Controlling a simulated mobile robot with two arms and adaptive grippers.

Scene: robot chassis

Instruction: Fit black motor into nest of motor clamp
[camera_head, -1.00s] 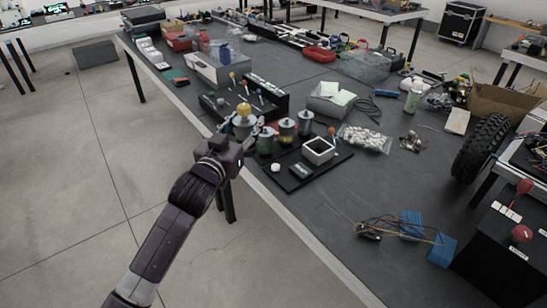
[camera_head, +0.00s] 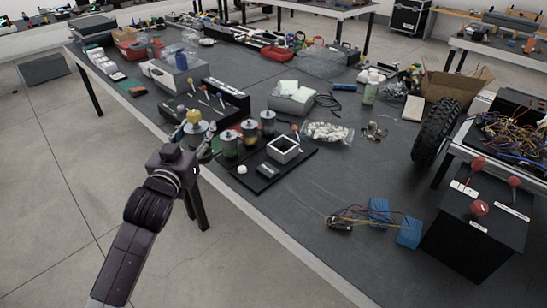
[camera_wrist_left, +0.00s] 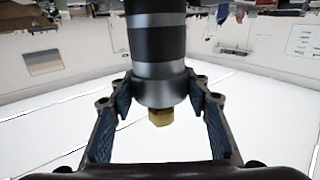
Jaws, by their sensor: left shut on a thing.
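My left gripper (camera_wrist_left: 163,105) is shut on the black motor (camera_wrist_left: 157,42), a dark cylinder with silver bands and a brass nut at its near end. The blue finger pads press its silver end from both sides. In the head view my left gripper (camera_head: 203,149) is at the table's near edge, beside a silver and yellow piece (camera_head: 194,117); the dark motor body is not clear there. No motor clamp can be made out for certain. A black base plate (camera_head: 263,172) to the right carries a pale-rimmed square holder (camera_head: 283,149) with a dark opening. My right gripper is out of view.
A black rack (camera_head: 232,110) is behind. A bag of white parts (camera_head: 328,133) lies beyond the plate. The grey tabletop right of the plate is mostly bare.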

